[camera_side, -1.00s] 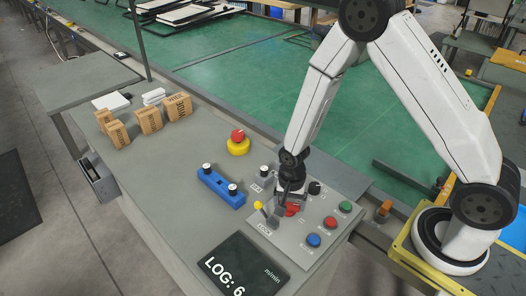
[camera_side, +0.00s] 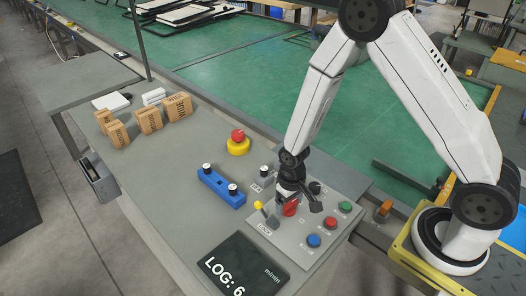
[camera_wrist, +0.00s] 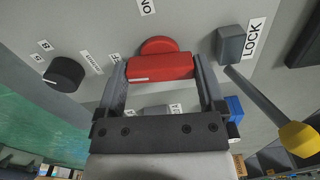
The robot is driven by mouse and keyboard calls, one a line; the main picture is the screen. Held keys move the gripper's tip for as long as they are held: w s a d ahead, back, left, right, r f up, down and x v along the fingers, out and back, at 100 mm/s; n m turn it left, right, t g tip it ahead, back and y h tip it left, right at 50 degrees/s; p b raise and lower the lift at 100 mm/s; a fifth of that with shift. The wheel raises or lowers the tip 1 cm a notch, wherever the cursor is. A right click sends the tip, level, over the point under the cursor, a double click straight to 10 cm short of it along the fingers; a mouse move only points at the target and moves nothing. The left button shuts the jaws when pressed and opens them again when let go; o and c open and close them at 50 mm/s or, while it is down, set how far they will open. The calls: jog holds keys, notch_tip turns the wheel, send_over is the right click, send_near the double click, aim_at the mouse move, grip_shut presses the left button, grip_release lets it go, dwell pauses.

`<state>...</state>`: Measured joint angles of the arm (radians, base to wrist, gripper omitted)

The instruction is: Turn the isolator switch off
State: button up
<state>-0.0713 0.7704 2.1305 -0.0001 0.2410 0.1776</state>
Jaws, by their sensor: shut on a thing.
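The red handle of the isolator switch (camera_wrist: 160,67) sits between the two fingers of my gripper (camera_wrist: 161,64) in the wrist view. The fingers are shut on its two ends. A white mark shows on the handle's left end, beside a partly hidden label that looks like OFF (camera_wrist: 115,57). An ON label (camera_wrist: 147,6) is above, cut by the frame edge. In the side view the red switch (camera_side: 290,209) shows just under my gripper (camera_side: 287,200), which partly covers it.
A yellow-knobbed lever (camera_wrist: 299,139) marked LOCK stands close to my right finger. A black knob (camera_wrist: 64,74) is to the left. Red, green and blue buttons (camera_side: 330,222) lie right of the switch. A blue block (camera_side: 221,187) and a yellow-based red button (camera_side: 238,143) stand farther left.

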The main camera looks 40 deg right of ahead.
aim_at(289, 203)
jog(key=shift+n, duration=0.6)
jog(key=o, duration=1)
jog(key=shift+c, duration=0.2)
jog(key=shift+r, duration=0.1)
jog(key=shift+r, duration=3.85)
